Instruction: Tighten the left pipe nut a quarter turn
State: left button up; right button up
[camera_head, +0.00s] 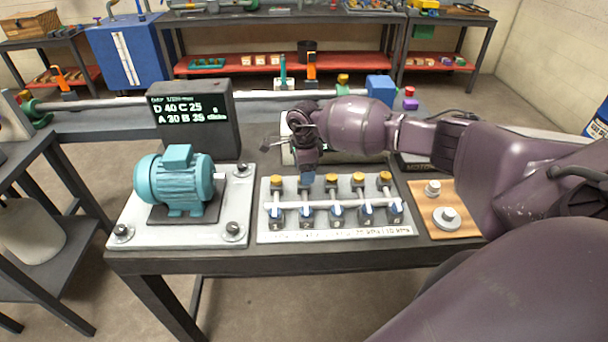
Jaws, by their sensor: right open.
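A pale board (262,236) on the bench carries a white horizontal pipe, a row of yellow-topped fittings and a row of blue fittings. I cannot tell which of these is the left pipe nut. My right gripper (308,174) points down over the board's back edge, right of the leftmost yellow top (276,180), and is open. It hides part of the row behind it. My left gripper is out of view.
A teal motor (176,180) stands on a white plate (130,222) at the left. A dark display box (196,118) stands behind it. A wooden board (430,216) with metal parts lies at the right under my arm. A blue block (380,89) is farther back.

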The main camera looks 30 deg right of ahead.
jog(key=shift+f, duration=1)
jog(key=c, duration=0.9)
